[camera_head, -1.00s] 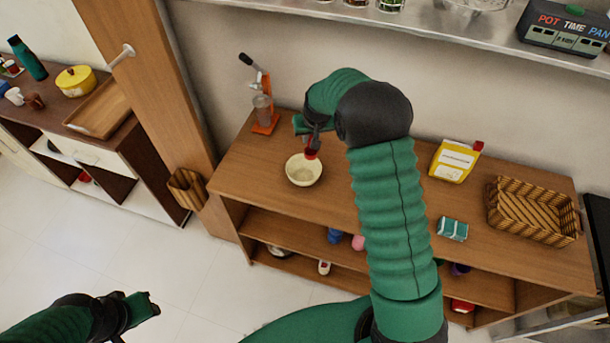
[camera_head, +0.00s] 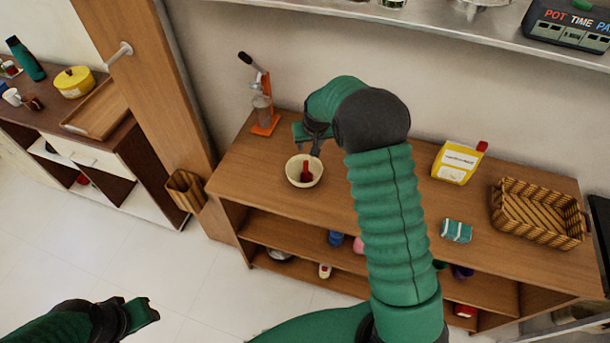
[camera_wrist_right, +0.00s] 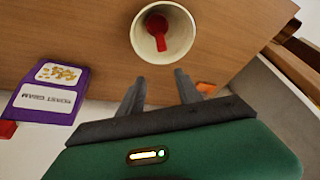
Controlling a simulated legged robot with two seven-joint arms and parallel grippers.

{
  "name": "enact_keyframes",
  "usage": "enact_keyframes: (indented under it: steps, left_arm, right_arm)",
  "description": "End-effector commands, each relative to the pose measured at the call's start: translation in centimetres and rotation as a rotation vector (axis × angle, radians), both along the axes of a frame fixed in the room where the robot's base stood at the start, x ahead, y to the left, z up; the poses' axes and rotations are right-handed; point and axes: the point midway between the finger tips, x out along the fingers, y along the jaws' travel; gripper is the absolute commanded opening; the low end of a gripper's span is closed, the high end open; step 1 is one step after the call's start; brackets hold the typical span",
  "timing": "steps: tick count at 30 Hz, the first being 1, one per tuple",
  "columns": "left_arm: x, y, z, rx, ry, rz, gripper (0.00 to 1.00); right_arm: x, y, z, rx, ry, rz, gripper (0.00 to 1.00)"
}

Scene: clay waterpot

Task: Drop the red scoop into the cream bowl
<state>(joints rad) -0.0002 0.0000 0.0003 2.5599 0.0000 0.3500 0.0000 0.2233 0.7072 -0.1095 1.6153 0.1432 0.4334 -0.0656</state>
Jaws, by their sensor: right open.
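The red scoop (camera_head: 306,171) lies inside the cream bowl (camera_head: 292,178) on the wooden shelf unit's top. In the right wrist view the scoop (camera_wrist_right: 158,30) rests in the bowl (camera_wrist_right: 180,48), with its handle toward the near rim. My right gripper (camera_head: 310,147) is above and just behind the bowl, apart from the scoop. Its two fingers (camera_wrist_right: 160,85) are spread with nothing between them. My left gripper (camera_head: 152,312) is at the lower left, away from the shelf; its jaw state is unclear.
An orange juicer (camera_head: 264,112) stands behind the bowl. A yellow packet (camera_head: 457,162), a teal-and-white box (camera_head: 456,231) and a wicker basket (camera_head: 540,233) are to the right on the wooden top (camera_head: 240,182). The top left of the bowl is clear.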

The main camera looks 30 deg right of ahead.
Motion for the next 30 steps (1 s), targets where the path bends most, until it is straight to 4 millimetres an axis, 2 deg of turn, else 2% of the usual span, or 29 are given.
enact_keyframes:
  steps: [5, 12, 18, 23, 30]
  left_arm:
    - [0.0, 0.0, -0.6, 0.0, 0.0, 0.0, 0.36]
    - [0.0, 0.0, -1.6, 0.0, 0.0, 0.001, 0.36]
    - [0.0, 0.0, -2.1, 0.0, 0.0, 0.0, 0.36]
    - [0.0, 0.0, -2.2, 0.0, 0.0, 0.0, 0.36]
    - [0.0, 0.0, -2.1, 0.0, 0.0, 0.0, 0.36]
  right_arm:
    - [-0.8, 0.4, 2.5, -0.002, -0.006, 0.001, 0.41]
    - [-3.4, 0.8, 8.9, 0.001, -0.007, 0.001, 0.41]
    - [-5.1, 1.2, 13.4, 0.004, -0.003, 0.0, 0.41]
    - [-5.7, 1.3, 15.0, 0.005, 0.001, 0.001, 0.41]
    - [-5.8, 1.3, 15.1, 0.004, 0.003, 0.0, 0.41]
